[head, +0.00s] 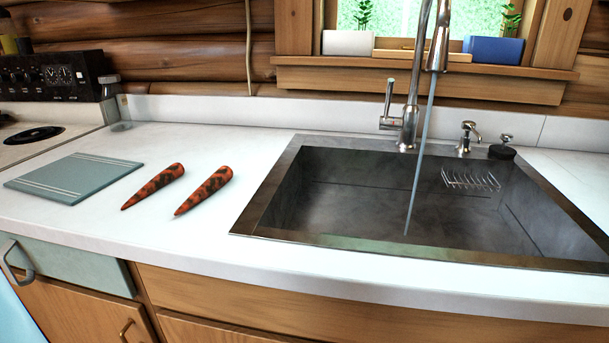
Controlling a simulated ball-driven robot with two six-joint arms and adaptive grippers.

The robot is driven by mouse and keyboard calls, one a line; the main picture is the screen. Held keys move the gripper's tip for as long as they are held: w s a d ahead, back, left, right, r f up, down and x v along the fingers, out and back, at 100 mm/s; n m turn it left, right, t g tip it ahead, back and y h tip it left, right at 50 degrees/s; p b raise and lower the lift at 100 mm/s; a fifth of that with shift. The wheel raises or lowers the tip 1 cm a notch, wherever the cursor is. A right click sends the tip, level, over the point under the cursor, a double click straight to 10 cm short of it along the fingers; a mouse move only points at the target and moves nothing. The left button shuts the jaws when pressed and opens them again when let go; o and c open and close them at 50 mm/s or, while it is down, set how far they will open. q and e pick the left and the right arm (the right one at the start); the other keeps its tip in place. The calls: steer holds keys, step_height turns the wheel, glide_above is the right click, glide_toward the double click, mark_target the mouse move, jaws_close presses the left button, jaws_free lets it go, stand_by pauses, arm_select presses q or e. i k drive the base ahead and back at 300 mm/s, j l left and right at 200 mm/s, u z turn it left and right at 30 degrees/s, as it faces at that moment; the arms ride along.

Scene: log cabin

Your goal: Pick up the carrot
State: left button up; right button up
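Two orange carrots with dark patches lie side by side on the white countertop in the head view. The left carrot (153,186) lies nearer the cutting board. The right carrot (204,190) lies nearer the sink. Both lie slanted, with their thin ends toward the front left, and they are apart from each other. Neither of my grippers is in the head view.
A grey-green cutting board (73,178) lies left of the carrots. A dark metal sink (330,240) is set into the counter (150,234) at the right, with water running from its tall faucet (413,105). A stove (45,85) stands at the far left. Counter around the carrots is clear.

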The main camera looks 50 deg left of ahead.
mark_target(222, 176)
steer(key=u, duration=2.1)
